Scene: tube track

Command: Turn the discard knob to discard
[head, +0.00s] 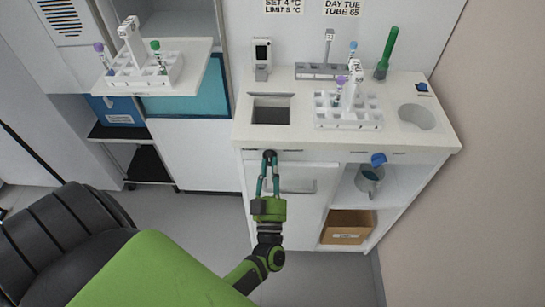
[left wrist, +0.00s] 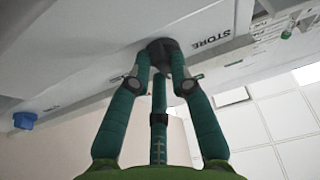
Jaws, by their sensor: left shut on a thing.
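The dark round knob (head: 269,154) sits on the counter's front edge, below the square opening (head: 270,110). My left gripper (head: 269,168) reaches up to it from below, its fingers closed around it. In the left wrist view the knob (left wrist: 161,45) is between the fingertips (left wrist: 160,62), and a STORE label (left wrist: 211,38) is beside it on the right. Another label (left wrist: 50,110) on the other side is too small to read. The fingers hide much of the knob, so I cannot tell which way it points. My right gripper is not in view.
A blue knob (head: 378,159) is farther right on the counter front. A white tube rack (head: 347,113) and a round hole (head: 417,117) are on the counter (head: 440,145). A shelf at left holds another rack (head: 140,70). A cardboard box (head: 347,227) is below.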

